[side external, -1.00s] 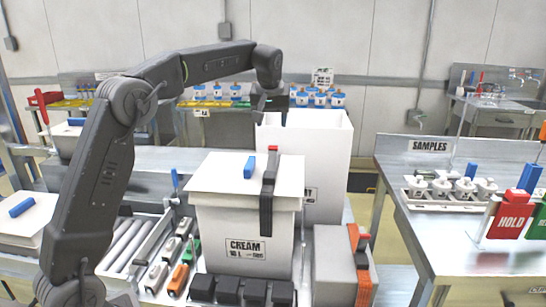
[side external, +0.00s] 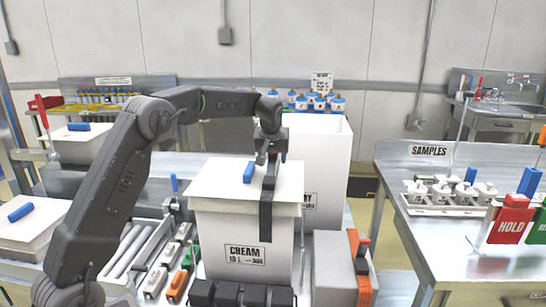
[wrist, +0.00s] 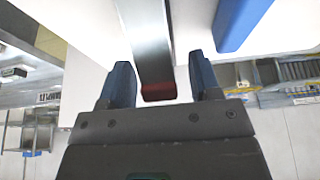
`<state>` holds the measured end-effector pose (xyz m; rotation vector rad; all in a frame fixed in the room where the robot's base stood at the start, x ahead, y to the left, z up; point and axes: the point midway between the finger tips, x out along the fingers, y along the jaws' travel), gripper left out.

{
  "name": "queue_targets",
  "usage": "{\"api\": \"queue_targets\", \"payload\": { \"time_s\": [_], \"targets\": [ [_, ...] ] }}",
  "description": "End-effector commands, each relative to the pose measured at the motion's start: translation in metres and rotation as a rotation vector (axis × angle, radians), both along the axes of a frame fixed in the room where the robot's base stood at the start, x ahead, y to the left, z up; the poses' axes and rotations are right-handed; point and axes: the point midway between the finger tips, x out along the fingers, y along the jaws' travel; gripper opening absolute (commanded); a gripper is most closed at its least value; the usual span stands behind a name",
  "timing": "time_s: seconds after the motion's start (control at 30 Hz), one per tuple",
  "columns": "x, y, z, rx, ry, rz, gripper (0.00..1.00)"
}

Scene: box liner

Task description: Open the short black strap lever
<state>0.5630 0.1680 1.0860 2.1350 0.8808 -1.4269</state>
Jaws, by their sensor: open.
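The short black strap lever (side external: 266,205) lies over the lid of the white CREAM box (side external: 245,215) and hangs down its front face. In the wrist view the strap lever (wrist: 146,45) runs down toward my jaws and ends in a dark red tip (wrist: 158,92). My gripper (side external: 270,160) is open above the back end of the strap, pointing down. In the wrist view its two fingers (wrist: 163,85) stand on either side of the red tip, with gaps. In the side view my gripper hides the red tip. I cannot tell its height above the lid.
A blue block (side external: 249,171) sits on the lid beside the strap and also shows in the wrist view (wrist: 240,20). A tall white box (side external: 322,160) stands close behind. A grey box with an orange strap (side external: 335,265) stands at the right. Black blocks (side external: 240,293) line the front.

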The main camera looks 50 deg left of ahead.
Motion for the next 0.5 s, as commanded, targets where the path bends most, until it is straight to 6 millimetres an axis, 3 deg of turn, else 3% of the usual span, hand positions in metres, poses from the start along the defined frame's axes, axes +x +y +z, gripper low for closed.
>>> {"api": "queue_targets", "payload": {
  "time_s": [0.07, 0.5],
  "targets": [
    [0.0000, 0.0000, 0.0001, 0.000, 0.000, 0.000, 0.57],
    [0.0000, -0.0003, 0.0006, 0.000, 0.000, 0.000, 0.16]
  ]
}}
